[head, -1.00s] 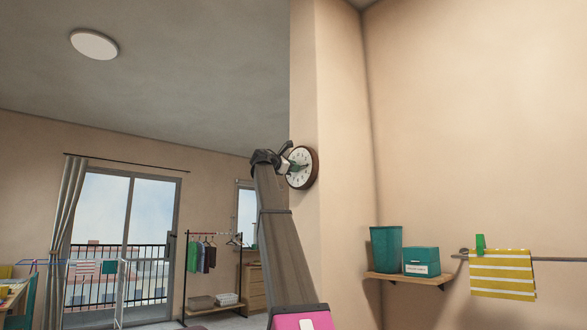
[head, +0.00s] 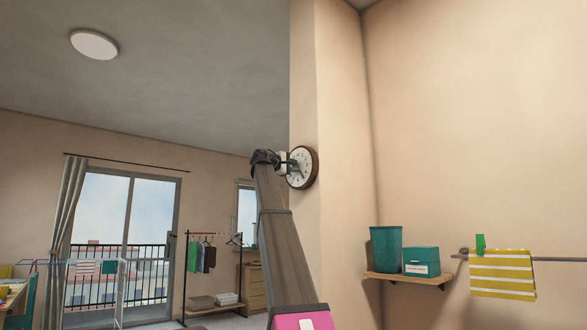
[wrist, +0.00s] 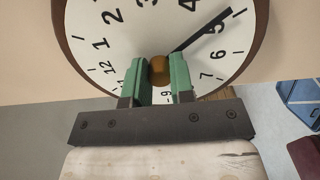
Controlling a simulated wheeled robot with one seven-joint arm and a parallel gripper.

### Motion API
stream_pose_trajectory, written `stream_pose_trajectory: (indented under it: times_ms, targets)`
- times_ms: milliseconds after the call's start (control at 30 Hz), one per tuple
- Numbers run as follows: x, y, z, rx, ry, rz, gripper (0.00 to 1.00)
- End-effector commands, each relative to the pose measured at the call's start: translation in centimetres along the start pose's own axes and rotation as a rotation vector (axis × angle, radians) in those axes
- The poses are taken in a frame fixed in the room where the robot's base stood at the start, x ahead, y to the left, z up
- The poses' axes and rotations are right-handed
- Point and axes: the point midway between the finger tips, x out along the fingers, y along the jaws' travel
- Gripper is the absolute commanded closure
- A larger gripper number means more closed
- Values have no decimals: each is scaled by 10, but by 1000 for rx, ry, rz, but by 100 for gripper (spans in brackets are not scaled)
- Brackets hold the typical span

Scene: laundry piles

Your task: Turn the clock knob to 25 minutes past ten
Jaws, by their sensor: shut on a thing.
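The round wall clock (head: 307,161) has a brown rim and white face and hangs on the wall column. In the wrist view its face (wrist: 100,50) appears turned, with 12 at the left. A brass knob (wrist: 159,69) sits at its centre. My gripper (wrist: 160,76) has its green fingers on either side of the knob, shut on it. A long black hand (wrist: 205,34) points at about the 5. No second hand can be made out; the fingers cover part of the lower face, around 10. My gripper also shows at the clock in the head view (head: 293,164).
A shelf (head: 410,279) on the right wall holds a teal bin (head: 386,249) and a teal box (head: 421,261). A yellow striped cloth (head: 502,274) hangs from a rail. A clothes rack (head: 186,270) and a glass door (head: 123,235) are far left.

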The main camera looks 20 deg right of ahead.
Motion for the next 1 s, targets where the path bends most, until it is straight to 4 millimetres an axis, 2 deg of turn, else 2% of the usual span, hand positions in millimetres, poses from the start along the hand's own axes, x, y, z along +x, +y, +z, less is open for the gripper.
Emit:
stream_pose_trajectory:
  times_ms: [333, 833, 867, 900, 933, 1000]
  targets:
    - [0, -1, 1, 127, -1, -2, 100]
    - [-1, -2, 1, 145, -1, -3, 100]
    - [-1, -2, 1, 144, -1, -3, 74]
    - [-1, -2, 1, 144, -1, -3, 62]
    - [-1, -2, 1, 144, -1, -3, 52]
    - [0, -2, 1, 144, -1, -2, 52]
